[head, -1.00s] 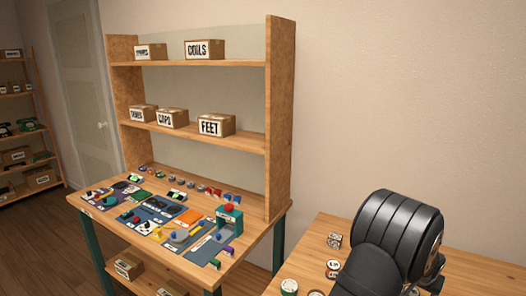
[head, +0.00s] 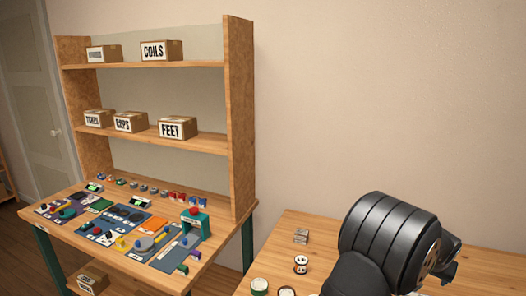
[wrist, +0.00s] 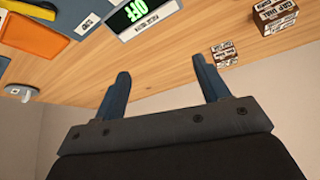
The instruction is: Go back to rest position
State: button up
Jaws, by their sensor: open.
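In the wrist view, my gripper (wrist: 161,72) is open, with its two blue-grey fingers apart and nothing between them. The fingers show against the wooden table top (wrist: 175,62), which appears upside down. In the head view, my black arm (head: 392,240) is folded over the table (head: 305,228) at the lower right. The gripper's fingers cannot be made out clearly there.
A device with green digits (wrist: 130,14) and small labelled boxes (wrist: 275,14) lie beyond the fingers. Small round items (head: 301,265) sit left of my arm. A shelved workbench (head: 238,120) with parts and labelled boxes stands at left. The wall behind is bare.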

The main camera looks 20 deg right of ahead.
jog(key=s+d+m+g, duration=0.2)
jog(key=s+d+m, duration=0.15)
jog(key=d, duration=0.85)
jog(key=shift+h, duration=0.3)
jog(key=shift+w+d+f, duration=0.35)
jog(key=shift+w+f, duration=0.4)
jog(key=shift+w, duration=0.2)
jog(key=shift+w+d+f, duration=0.3)
jog(key=shift+w+f, duration=0.4)
jog(key=shift+w, duration=0.2)
